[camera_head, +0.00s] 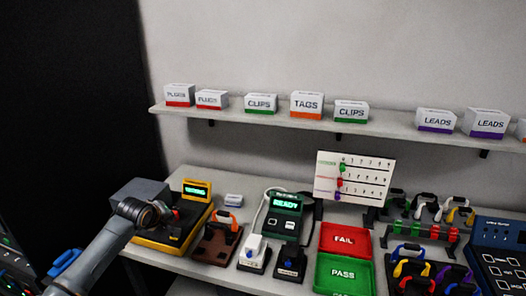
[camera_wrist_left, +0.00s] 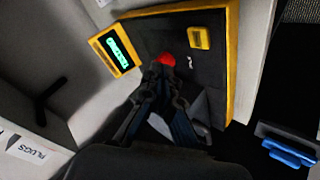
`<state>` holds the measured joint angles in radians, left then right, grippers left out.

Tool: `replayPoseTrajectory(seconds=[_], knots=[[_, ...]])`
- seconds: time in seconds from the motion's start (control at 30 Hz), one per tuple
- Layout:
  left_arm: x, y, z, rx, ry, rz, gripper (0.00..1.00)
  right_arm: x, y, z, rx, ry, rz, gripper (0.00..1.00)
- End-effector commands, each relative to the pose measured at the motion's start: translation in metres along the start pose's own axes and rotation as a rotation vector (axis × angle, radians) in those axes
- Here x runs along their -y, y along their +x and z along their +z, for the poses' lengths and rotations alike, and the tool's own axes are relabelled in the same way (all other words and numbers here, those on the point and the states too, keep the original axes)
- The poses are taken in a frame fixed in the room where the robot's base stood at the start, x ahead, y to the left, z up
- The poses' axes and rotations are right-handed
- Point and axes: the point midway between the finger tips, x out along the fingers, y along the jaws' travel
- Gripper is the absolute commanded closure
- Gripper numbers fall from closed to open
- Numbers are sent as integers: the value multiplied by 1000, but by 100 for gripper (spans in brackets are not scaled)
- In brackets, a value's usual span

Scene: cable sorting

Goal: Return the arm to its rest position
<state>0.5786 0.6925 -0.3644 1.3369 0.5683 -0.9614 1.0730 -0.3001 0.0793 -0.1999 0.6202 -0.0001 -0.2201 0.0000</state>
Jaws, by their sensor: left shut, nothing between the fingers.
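My left arm reaches in from the lower left in the head view. My left gripper (camera_head: 172,214) is over the yellow-framed dark device (camera_head: 197,231) at the left end of the bench. The device also fills the upper middle of the left wrist view (camera_wrist_left: 232,70), with a lit green display (camera_wrist_left: 118,50). There, the dark fingers of the left gripper (camera_wrist_left: 164,72) are together and empty, close to a red knob-like part (camera_wrist_left: 167,60) on the device. I cannot tell whether they touch it. My right gripper is not in view.
A brown block with an orange handle (camera_head: 222,229) stands just right of the device. A READY tester (camera_head: 284,212), red FAIL tray (camera_head: 345,240) and green PASS tray (camera_head: 343,273) lie further right. A shelf (camera_head: 235,112) with labelled boxes runs above. Dark equipment stands at the left edge.

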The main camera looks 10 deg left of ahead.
Motion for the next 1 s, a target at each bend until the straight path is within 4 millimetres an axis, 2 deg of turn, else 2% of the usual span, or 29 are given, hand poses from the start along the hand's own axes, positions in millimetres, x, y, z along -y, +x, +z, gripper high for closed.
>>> replayPoseTrajectory(seconds=[0.07, 0.13, 0.17, 0.27, 0.3, 0.4, 0.53, 0.6, 0.7, 1.0], knots=[[2, 2, 22, 26, 37, -4, 100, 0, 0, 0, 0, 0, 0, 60], [4, 3, 53, 60, 103, -9, 100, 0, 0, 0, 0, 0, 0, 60], [6, 2, 71, 80, 141, -12, 100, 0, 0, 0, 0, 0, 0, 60], [16, -7, 142, 157, 295, -15, 100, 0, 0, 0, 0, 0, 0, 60], [22, -14, 172, 189, 363, -14, 100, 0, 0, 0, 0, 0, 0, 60], [38, -41, 239, 262, 519, -8, 100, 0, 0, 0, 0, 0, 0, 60], [62, -87, 306, 340, 691, 0, 100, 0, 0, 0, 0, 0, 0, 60], [75, -113, 331, 372, 765, -1, 100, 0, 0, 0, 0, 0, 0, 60], [91, -145, 352, 405, 840, -6, 100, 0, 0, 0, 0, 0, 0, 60], [123, -211, 378, 470, 964, -37, 100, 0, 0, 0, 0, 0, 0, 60]])
